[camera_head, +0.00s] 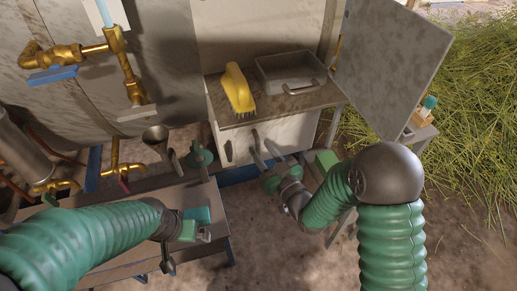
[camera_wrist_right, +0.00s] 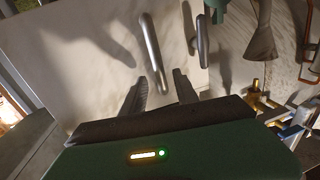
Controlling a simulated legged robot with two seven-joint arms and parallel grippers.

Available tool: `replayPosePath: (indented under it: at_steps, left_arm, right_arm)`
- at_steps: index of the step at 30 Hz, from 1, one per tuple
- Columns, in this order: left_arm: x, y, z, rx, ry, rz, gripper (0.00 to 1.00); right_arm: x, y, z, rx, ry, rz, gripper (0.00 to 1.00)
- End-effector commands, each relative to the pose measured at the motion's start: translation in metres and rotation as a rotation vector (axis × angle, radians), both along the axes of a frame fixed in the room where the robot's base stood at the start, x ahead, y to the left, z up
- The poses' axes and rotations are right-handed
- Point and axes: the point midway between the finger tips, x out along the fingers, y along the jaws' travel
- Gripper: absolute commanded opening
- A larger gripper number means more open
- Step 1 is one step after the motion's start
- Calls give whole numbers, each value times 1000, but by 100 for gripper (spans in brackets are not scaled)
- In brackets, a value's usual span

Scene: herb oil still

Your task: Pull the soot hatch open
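A pale front panel (camera_head: 285,132) below the counter, apparently the soot hatch, is closed flush and carries upright grey bar handles. One handle (camera_head: 228,150) is at its left edge, another (camera_head: 256,140) is further right by my right gripper (camera_head: 268,155). In the right wrist view my right gripper (camera_wrist_right: 160,92) is open, with dark fingers spread and a bar handle (camera_wrist_right: 153,55) showing between and ahead of them. I cannot tell if they touch. A second handle (camera_wrist_right: 202,42) stands to the right. My left gripper (camera_head: 203,228) is over the low bench; its fingers are unclear.
A large grey door (camera_head: 390,60) hangs open at right. A funnel (camera_head: 156,135) and brass pipes (camera_head: 125,65) are at left. A low bench (camera_head: 145,185) stands in front.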

Motion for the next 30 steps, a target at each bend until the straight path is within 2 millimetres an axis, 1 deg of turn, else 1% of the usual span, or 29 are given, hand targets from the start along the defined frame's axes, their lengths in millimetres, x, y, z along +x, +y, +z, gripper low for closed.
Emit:
replayPosePath:
  at_steps: [1,3,5,13,14,21,22,30]
  left_arm:
    - [0,0,-4,0,0,0,100]
    - [0,0,-5,0,1,0,100]
    - [0,0,-5,0,1,0,100]
    - [0,0,-5,0,1,0,100]
    - [0,0,-5,0,1,0,100]
    - [0,0,-5,0,1,0,100]
    - [0,0,-5,0,1,0,100]
    - [0,0,-5,0,0,0,100]
  right_arm:
    - [7,5,-2,0,-2,2,36]
    - [15,9,-1,0,-1,1,36]
    - [20,11,-1,0,-1,0,36]
    - [23,13,0,-1,0,0,36]
    - [23,13,0,-1,0,0,35]
    - [23,12,0,-1,0,0,3]
    - [23,12,0,-1,0,0,0]
    - [23,12,0,-1,0,-1,0]
